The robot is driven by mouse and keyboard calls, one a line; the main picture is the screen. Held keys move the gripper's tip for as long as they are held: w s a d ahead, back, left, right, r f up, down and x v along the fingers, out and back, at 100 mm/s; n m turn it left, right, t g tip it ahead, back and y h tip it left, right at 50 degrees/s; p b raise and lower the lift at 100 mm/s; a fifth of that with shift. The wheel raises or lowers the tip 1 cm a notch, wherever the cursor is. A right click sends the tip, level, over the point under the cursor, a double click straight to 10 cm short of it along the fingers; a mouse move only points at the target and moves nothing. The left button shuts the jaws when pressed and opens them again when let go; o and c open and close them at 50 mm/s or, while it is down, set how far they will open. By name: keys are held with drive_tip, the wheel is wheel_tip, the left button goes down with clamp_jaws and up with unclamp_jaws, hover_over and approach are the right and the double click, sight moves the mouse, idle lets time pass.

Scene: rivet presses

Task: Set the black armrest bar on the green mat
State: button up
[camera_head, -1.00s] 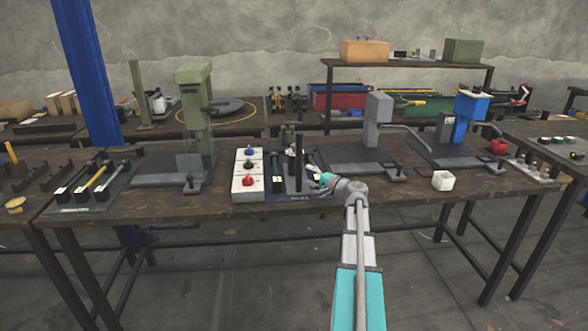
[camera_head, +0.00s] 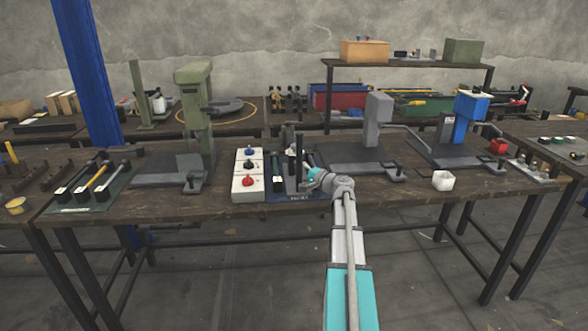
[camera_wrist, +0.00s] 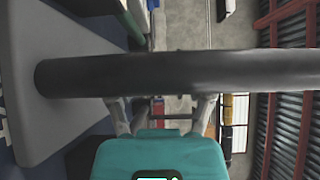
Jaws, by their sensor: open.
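A black bar (camera_head: 299,151) stands upright on the blue-grey mat near the middle of the front table.
A white control box (camera_head: 248,184) with knobs stands just left of the bar. A green press (camera_head: 196,110) is further left; grey (camera_head: 378,120) and blue (camera_head: 467,115) presses stand to the right. A white cup (camera_head: 443,181) sits near the front edge. The front strip between mat and control box looks clear.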

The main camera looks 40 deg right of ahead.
clamp_jaws()
drive_tip(key=shift+r, duration=0.1)
idle(0.6)
drive_tip(key=shift+r+p, duration=0.95)
drive_tip(key=shift+p, duration=0.1)
drive_tip(key=s+a+r+p, duration=0.2)
drive_tip(key=s+r+p, duration=0.9)
drive_tip(key=s, duration=0.2)
drive_tip(key=shift+s+a, duration=0.3)
drive_tip(key=shift+s, duration=0.1)
